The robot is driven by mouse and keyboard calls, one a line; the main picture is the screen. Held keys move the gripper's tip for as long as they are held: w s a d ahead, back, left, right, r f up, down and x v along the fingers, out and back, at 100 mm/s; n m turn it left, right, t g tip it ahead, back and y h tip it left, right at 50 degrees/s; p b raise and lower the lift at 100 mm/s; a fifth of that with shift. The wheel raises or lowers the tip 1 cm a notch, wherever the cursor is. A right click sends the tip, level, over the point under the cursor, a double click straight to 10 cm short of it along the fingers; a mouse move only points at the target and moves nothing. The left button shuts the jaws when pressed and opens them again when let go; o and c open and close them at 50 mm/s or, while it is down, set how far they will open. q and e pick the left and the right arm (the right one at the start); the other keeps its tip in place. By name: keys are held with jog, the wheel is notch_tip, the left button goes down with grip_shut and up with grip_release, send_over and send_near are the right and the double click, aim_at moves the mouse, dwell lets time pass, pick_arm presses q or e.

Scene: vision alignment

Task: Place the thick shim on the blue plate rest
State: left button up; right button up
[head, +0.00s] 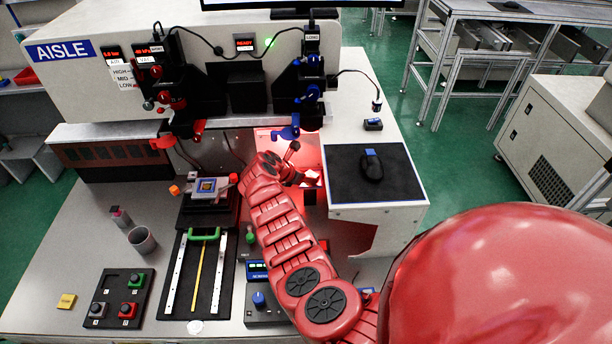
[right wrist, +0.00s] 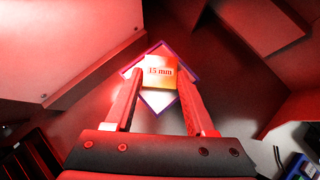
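My right gripper (head: 308,178) is at the end of the red arm, low in the red-lit bay at the middle of the machine. In the right wrist view, its two fingers (right wrist: 161,88) lie along both sides of a pale yellow block marked "15 mm", the thick shim (right wrist: 160,73). They look closed against its sides. Around and under the shim shows a white diamond-shaped plate with a blue-purple rim, the blue plate rest (right wrist: 158,102). I cannot tell whether the shim touches it. In the head view the gripper largely hides the shim. My left gripper is not in view.
Blue-knobbed stages (head: 308,92) hang above. A slide with a green handle (head: 204,235), a button box (head: 121,299) and a grey cup (head: 142,240) stand at left. Pale walls flank the gripper closely.

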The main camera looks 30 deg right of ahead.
jog(key=o, duration=0.4)
jog(key=shift+r, duration=0.2)
jog(key=shift+a+r, duration=0.25)
jog(key=shift+a, duration=0.05)
jog(key=s+a, duration=0.1)
jog(key=a, duration=0.3)
jog(key=s+a+b, duration=0.1)
jog(key=a, duration=0.3)
jog(key=s+a+b, duration=0.1)
jog(key=a, duration=0.3)
jog(key=shift+r, duration=0.15)
